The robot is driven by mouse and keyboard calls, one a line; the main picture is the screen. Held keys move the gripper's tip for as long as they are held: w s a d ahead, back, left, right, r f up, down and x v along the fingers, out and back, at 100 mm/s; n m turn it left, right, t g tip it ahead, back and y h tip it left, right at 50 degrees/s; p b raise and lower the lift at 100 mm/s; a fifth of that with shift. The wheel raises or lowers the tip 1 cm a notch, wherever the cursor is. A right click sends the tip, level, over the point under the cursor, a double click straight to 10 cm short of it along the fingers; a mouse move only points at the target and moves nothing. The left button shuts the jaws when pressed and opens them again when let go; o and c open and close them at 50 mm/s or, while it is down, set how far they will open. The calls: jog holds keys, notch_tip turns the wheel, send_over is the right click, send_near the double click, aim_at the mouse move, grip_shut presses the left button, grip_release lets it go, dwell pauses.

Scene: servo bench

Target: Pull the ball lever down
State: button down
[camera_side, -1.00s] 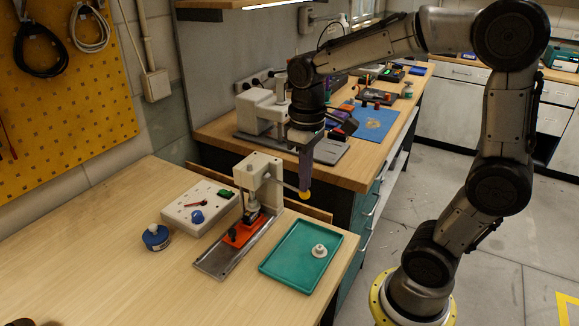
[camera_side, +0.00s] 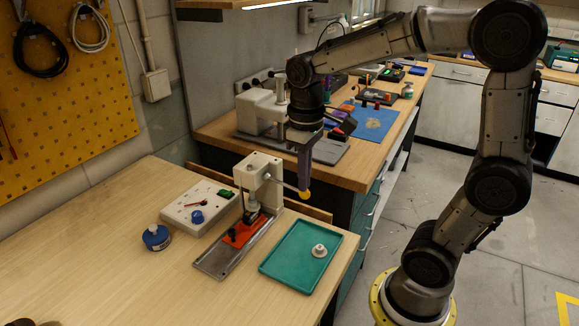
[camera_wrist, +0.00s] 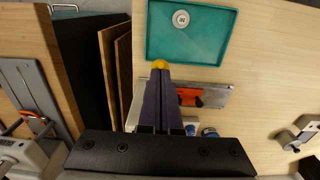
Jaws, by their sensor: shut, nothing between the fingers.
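The ball lever is a thin metal rod with a yellow ball (camera_side: 305,195) at its end. It sticks out to the right and slightly down from the head of a white press (camera_side: 258,170). My gripper (camera_side: 304,187) is shut and empty, with its purple fingers pointing down just above the ball. In the wrist view the ball (camera_wrist: 160,64) shows just beyond the tips of my gripper (camera_wrist: 160,72), which partly cover it. I cannot tell whether the tips touch the ball. Under the press, an orange block (camera_side: 243,232) sits on a metal base plate (camera_side: 215,262).
A teal tray (camera_side: 290,282) holding a small white round part (camera_side: 319,251) lies right of the press. A white control box (camera_side: 190,212) and a blue round tin (camera_side: 155,238) stand to its left. Another bench with a white machine (camera_side: 258,108) is behind.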

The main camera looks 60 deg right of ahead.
notch_tip(320, 180, up, 10)
jog(key=w, duration=0.1)
dwell(1.2)
jog(key=s+a+t, duration=0.2)
jog(key=s+a, duration=0.1)
jog(key=s, duration=0.5)
jog(key=s+f+t, duration=0.3)
jog(key=s+f, duration=0.1)
jog(key=f, duration=0.3)
jog(key=shift+a+t, duration=0.3)
jog(key=shift+a, duration=0.1)
